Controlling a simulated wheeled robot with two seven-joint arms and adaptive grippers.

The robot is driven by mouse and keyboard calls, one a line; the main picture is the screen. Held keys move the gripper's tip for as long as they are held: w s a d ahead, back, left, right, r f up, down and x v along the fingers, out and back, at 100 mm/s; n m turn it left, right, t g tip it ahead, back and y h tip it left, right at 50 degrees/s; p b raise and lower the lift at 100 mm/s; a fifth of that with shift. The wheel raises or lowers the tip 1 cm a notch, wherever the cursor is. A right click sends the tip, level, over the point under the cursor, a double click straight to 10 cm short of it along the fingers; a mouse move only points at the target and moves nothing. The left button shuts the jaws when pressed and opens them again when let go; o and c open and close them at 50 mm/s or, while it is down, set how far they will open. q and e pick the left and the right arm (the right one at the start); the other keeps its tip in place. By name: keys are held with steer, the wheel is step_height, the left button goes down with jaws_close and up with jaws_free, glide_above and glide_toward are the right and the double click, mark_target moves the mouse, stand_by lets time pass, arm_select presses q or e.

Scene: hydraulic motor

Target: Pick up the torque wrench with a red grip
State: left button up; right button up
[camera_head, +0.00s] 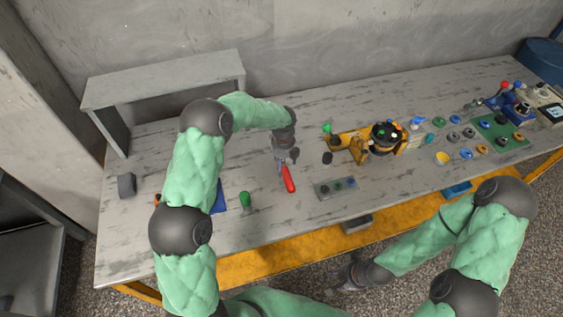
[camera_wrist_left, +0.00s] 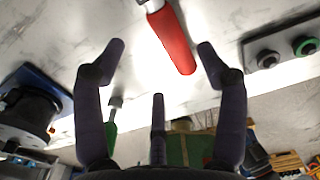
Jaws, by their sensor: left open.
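The torque wrench with a red grip (camera_head: 288,179) lies on the workbench near its middle. In the left wrist view its red grip (camera_wrist_left: 173,42) shows at the top centre, with a bit of grey shaft above it; the rest of the shaft is out of frame. My left gripper (camera_head: 284,155) is over the grey end of the wrench in the head view and partly hides it. In the wrist view its fingers are spread to either side of the grip, with gaps, and hold nothing. My right gripper (camera_head: 347,281) is low in front of the bench, away from the wrench; its jaws are too small to read.
A grey plate with buttons (camera_head: 336,187) lies to the right. A yellow-and-black motor assembly (camera_head: 385,138) is further right, and a grey shelf (camera_head: 165,80) stands at the back left.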

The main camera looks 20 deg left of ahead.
mark_target(284, 171)
arm_select(q)
steer(key=f, duration=0.5)
steer(key=w+f+b, duration=0.1)
steer(key=f, duration=0.1)
steer(key=shift+f, duration=0.35)
steer(key=shift+r, duration=0.1)
jaws_close()
